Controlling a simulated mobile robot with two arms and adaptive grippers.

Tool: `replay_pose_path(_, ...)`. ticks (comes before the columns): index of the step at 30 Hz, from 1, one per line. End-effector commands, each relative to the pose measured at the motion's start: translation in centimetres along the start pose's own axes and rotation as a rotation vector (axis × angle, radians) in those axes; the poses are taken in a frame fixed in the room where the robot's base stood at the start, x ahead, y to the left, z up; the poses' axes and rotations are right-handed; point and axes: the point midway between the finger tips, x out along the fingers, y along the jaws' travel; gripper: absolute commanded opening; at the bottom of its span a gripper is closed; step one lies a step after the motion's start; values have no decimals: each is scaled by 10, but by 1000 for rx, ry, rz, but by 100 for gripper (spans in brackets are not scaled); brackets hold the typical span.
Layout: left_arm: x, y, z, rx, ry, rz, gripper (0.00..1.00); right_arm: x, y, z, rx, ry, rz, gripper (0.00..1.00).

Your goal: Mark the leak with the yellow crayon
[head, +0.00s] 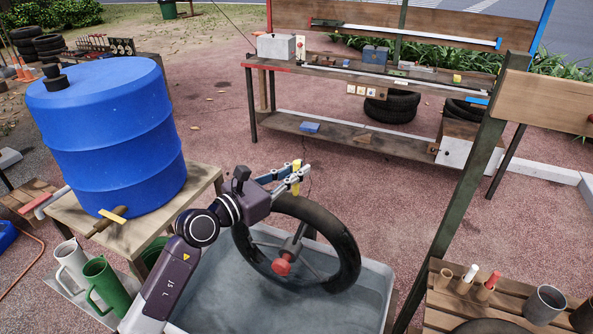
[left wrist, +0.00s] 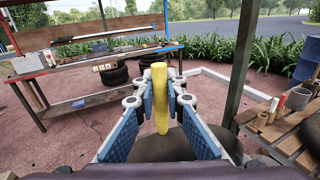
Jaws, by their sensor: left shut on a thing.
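My left gripper (head: 293,178) is shut on the yellow crayon (head: 296,180). The crayon also shows upright between the blue-padded fingers in the left wrist view (left wrist: 160,98). The gripper is at the top of a black tyre on a wheel (head: 345,250), which stands in a grey water tub (head: 375,285). I cannot tell whether the crayon touches the tyre. In the left wrist view the tyre (left wrist: 190,143) shows dark behind and below the crayon. No leak or mark can be made out. My right gripper is not in view.
A blue barrel (head: 105,130) stands on a wooden stand at the left, with grey and green jugs (head: 105,285) below. A green post (head: 455,200) rises right of the tub. A slatted table (head: 510,300) with cups is at the lower right. A workbench (head: 400,80) stands behind.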

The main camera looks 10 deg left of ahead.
Motion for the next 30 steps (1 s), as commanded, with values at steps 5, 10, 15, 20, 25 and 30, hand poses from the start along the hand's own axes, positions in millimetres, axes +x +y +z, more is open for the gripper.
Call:
replay_pose_path(5,0,0,-1,0,1,0,0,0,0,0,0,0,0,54)
replay_pose_path(10,-3,-1,-1,-1,1,0,0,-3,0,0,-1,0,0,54)
replay_pose_path(15,-5,-3,-2,-2,3,-1,0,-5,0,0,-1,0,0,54)
replay_pose_path(20,-8,-4,-1,-2,5,-2,0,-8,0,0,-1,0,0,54)
replay_pose_path(25,-10,-5,-2,-1,5,-2,0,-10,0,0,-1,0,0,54)
replay_pose_path(30,-13,-6,-1,-1,5,-1,0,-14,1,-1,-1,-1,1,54)
